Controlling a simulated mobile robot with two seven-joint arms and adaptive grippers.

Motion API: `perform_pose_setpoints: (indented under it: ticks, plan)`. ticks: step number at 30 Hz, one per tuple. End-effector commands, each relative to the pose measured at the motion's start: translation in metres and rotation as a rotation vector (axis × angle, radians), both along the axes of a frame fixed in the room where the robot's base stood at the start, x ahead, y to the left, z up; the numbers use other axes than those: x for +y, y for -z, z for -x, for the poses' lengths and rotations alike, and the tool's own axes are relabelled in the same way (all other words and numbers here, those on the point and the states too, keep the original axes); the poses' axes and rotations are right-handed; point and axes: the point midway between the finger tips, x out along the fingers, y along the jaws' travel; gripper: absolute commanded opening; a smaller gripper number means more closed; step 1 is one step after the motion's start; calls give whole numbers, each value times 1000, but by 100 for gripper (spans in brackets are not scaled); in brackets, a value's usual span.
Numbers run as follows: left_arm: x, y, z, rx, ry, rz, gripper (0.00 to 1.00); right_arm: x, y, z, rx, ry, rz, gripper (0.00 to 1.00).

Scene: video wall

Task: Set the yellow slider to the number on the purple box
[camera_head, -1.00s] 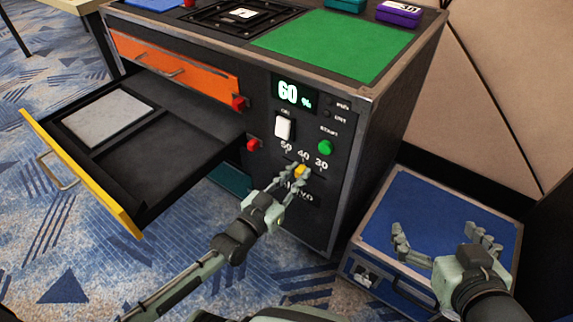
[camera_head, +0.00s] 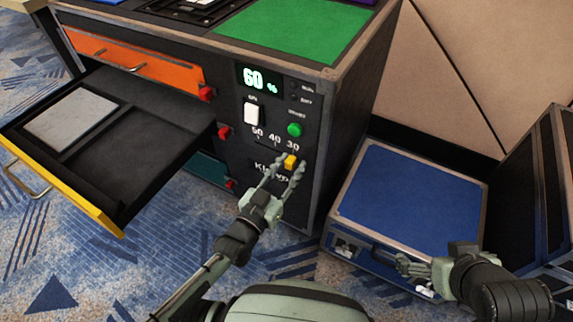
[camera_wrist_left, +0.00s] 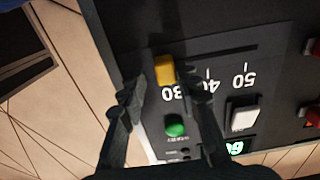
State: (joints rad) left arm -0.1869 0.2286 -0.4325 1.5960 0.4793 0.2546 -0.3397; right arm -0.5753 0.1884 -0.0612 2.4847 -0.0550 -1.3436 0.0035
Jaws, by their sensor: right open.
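The yellow slider (camera_head: 290,161) sits at the 30 end of its slot on the black cabinet's front panel, below the marks 50, 40 and 30. It also shows in the left wrist view (camera_wrist_left: 165,70), by the 30 mark. My left gripper (camera_head: 286,168) is at the slider with its fingers apart, one to each side of it; I cannot tell whether a finger touches it. Only a purple sliver of the purple box (camera_head: 364,2) shows at the top edge, and its number is out of view. My right gripper (camera_head: 412,275) is open and empty over the blue case's front edge.
A display (camera_head: 260,79) reads 60 %. A white switch (camera_head: 251,113) and a green button (camera_head: 295,130) are above the slider. A yellow-fronted drawer (camera_head: 62,194) stands open at left. A blue case (camera_head: 405,190) lies on the floor at right.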

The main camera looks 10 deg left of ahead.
Motion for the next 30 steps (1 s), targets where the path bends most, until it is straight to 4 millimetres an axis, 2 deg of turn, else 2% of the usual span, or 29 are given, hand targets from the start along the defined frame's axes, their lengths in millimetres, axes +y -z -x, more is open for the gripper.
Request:
perform_pose_setpoints:
  ticks: [12,14,24,30]
  plan:
    - [2,-6,-1,-1,-4,0,40,0,-1,0,-2,-1,-1,100]
    - [2,-13,-1,-2,-4,2,40,0,-1,0,-2,-1,-1,100]
    - [1,-77,0,-2,-3,3,40,0,0,0,-2,-1,-1,100]
    - [1,-97,0,-1,-2,1,40,0,0,0,-2,-1,-1,100]
